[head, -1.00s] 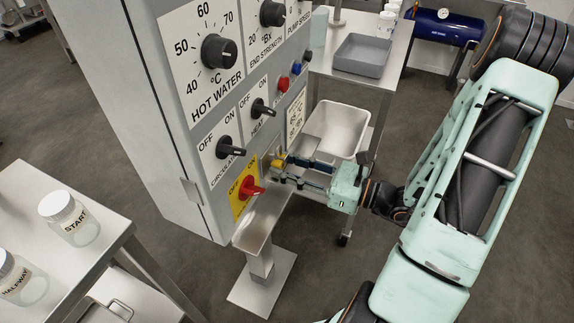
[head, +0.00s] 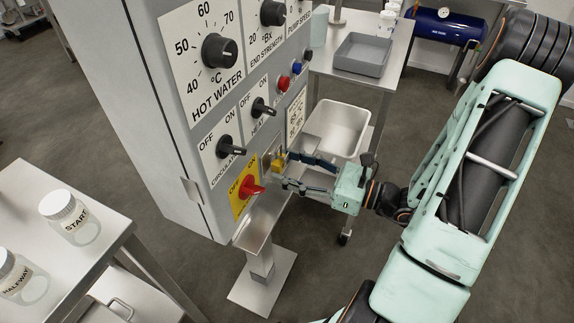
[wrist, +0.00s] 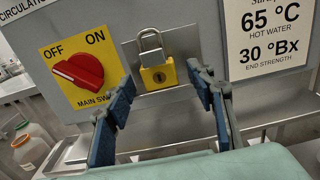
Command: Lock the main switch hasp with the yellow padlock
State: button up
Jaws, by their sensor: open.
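The yellow padlock (wrist: 158,79) is upright in the wrist view, its silver shackle (wrist: 150,44) on top, in front of a metal plate (wrist: 177,45) on the panel. I cannot tell whether the shackle passes through a hasp or is fully closed. The padlock shows small in the head view (head: 279,160). The red main switch (wrist: 79,70) sits on a yellow OFF/ON plate, left of the padlock; it also shows in the head view (head: 252,188). My gripper (wrist: 160,81) is open, its blue-padded fingers either side of the padlock with gaps; it also shows in the head view (head: 286,170).
A narrow metal tray (head: 262,222) runs below the switch. A steel basin (head: 338,127) stands behind my gripper. More knobs, such as the circulation knob (head: 229,148), stick out above the switch. Jars (head: 70,220) stand on the left table.

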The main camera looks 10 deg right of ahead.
jog(key=v, duration=0.5)
dwell(0.3)
dwell(0.4)
